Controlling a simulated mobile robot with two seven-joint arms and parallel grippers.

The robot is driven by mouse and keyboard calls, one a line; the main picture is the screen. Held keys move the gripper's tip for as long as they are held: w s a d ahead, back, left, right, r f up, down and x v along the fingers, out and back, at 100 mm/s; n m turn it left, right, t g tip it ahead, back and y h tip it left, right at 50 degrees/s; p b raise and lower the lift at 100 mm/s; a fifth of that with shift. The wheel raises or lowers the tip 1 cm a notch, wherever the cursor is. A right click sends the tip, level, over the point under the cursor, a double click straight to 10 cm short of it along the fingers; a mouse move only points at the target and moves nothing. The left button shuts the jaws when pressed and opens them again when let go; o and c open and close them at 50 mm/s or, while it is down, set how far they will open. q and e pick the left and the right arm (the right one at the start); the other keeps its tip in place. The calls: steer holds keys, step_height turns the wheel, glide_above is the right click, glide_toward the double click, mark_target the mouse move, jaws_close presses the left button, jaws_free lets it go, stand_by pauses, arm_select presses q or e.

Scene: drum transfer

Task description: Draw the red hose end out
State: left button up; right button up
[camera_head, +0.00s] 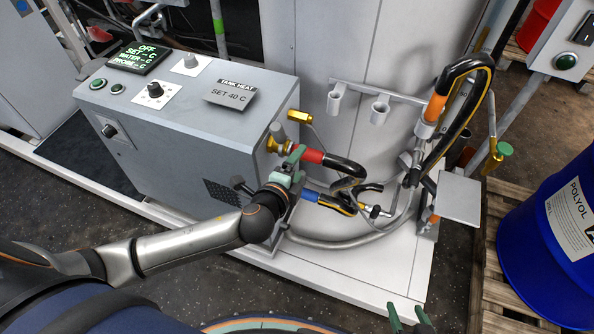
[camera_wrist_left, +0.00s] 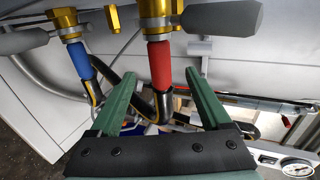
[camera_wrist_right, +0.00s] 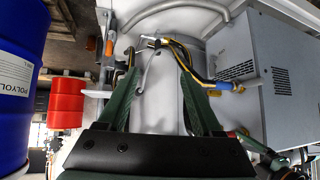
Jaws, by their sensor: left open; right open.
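The red hose end (camera_head: 313,156) sits at a brass fitting (camera_head: 273,145) on the side of the grey heater cabinet, and its black hose droops to the right. My left gripper (camera_head: 292,165) is open beside the cabinet at the red end. In the left wrist view, the red sleeve (camera_wrist_left: 160,66) lies between the two green fingers, below the brass fitting (camera_wrist_left: 157,12); I cannot tell if they touch it. My right gripper (camera_head: 410,318) is open and empty at the bottom of the head view, well away from the red end.
A blue hose end (camera_head: 312,196) sits at a lower fitting, close to the red one. An orange-ended hose (camera_head: 434,107) stands in a rack holder, with empty cups (camera_head: 379,110) to its left. A small shelf (camera_head: 458,198) and a blue drum (camera_head: 560,235) stand to the right.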

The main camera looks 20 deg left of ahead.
mark_target(304, 157)
arm_select(q)
steer(key=b+x, duration=0.1)
steer(key=x, duration=0.3)
steer(key=shift+w+f+b, duration=0.1)
steer(key=shift+b, duration=0.25)
steer(key=shift+b+x, duration=0.35)
steer(key=shift+x, duration=0.95)
arm_select(e)
steer(key=shift+w+a+f, duration=0.55)
steer(key=shift+w+a, duration=0.15)
steer(key=shift+a, duration=0.1)
arm_select(q)
steer(key=c, duration=1.2)
jaws_close()
arm_select(e)
steer(key=shift+s+f, duration=0.2)
steer(key=shift+w+r, duration=0.1)
